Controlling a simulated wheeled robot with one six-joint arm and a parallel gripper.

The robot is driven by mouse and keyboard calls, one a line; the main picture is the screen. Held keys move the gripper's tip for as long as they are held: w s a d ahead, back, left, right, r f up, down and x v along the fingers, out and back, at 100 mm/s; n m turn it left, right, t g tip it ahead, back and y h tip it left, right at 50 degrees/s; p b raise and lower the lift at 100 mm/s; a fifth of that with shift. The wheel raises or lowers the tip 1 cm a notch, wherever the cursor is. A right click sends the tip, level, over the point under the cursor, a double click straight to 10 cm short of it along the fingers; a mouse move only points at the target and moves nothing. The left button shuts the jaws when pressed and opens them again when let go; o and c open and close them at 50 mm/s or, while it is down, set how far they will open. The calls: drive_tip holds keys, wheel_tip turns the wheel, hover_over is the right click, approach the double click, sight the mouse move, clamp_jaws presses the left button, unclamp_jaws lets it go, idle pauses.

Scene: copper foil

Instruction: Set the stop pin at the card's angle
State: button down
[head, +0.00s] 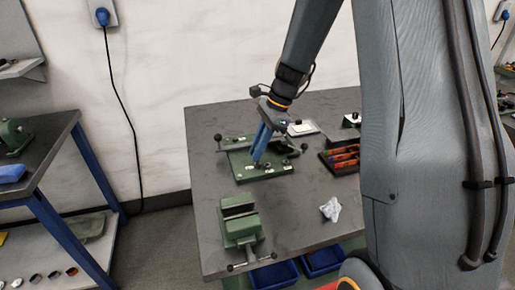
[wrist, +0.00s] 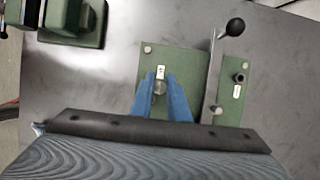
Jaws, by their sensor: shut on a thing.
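My gripper (head: 256,160) reaches down over a green plate fixture (head: 243,173) on the bench, its blue fingers pointing at the plate. In the wrist view my gripper (wrist: 161,78) has its fingers on either side of a round metal piece (wrist: 159,88), which looks like the stop pin. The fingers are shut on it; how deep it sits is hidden. A small pale marked piece (wrist: 161,71) lies just beyond the fingertips on the plate (wrist: 190,60). A lever with a black ball knob (wrist: 231,27) runs along the plate's right. A white card (head: 303,128) lies behind the fixture; its writing is unreadable.
A green vise (head: 240,220) stands at the front left of the grey bench. A crumpled pale piece (head: 330,208) lies to its right. A dark tray with orange-red contents (head: 342,157) sits right of the fixture. Bare bench lies between the vise and fixture.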

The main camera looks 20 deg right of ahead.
drive_tip(key=shift+f, duration=0.75)
idle(1.0)
drive_tip(key=c, duration=2)
unclamp_jaws()
drive_tip(key=shift+r, duration=0.15)
drive_tip(key=shift+r+p, duration=1.35)
drive_tip(key=shift+p, duration=0.05)
drive_tip(key=o, duration=0.5)
drive_tip(key=shift+o, duration=0.2)
